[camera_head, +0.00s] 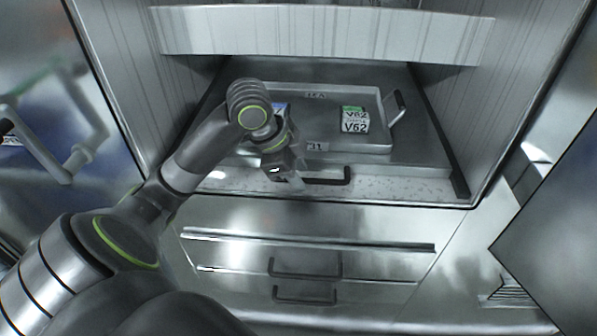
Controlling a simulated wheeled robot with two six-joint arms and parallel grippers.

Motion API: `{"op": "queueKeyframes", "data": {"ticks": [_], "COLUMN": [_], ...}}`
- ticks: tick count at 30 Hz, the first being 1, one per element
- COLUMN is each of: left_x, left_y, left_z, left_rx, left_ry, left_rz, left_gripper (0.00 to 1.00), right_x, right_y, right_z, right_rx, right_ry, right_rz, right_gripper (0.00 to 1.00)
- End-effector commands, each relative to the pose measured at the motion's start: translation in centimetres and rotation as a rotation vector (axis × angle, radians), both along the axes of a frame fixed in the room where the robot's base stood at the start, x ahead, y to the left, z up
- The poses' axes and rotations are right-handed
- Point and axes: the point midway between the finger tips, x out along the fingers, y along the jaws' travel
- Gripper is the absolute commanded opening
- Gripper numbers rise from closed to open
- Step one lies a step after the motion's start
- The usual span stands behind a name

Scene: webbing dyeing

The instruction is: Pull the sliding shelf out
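The sliding shelf (408,165) is a grey metal shelf inside an open steel cabinet, with a black bar handle (335,181) on its front. A metal tray (368,148) lies on the shelf and holds a box labelled V62 (355,121). My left arm reaches in from the left. My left gripper (292,181) points down at the left end of the shelf handle, close to it or touching it. The fingers are small and partly hidden by the wrist, so I cannot tell whether they grip the bar. My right gripper is not in view.
A metal panel (320,34) crosses the cabinet opening above the shelf. Cabinet side walls (500,110) stand on both sides. Below are steel fronts with dark bar handles (305,274). An open door panel (555,235) stands at the right. Space before the lower fronts looks clear.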

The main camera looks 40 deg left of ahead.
Motion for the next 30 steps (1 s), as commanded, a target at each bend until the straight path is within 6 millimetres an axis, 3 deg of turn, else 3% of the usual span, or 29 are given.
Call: {"op": "queueKeyframes", "data": {"ticks": [11, 19, 30], "left_x": [0.11, 0.10, -0.02], "left_y": [-0.08, -0.08, 0.03], "left_z": [-0.37, -0.35, -0.29], "left_rx": [0.000, 0.000, 0.000], "left_ry": [0.002, 0.001, 0.001], "left_rz": [0.001, 0.000, 0.000], "left_gripper": [0.34, 0.00, 0.00], "right_x": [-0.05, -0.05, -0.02], "right_y": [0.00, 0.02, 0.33], "right_z": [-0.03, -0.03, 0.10], "right_rx": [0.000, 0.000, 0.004], "right_ry": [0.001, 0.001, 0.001], "right_rz": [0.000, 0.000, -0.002], "right_gripper": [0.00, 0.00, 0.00]}}
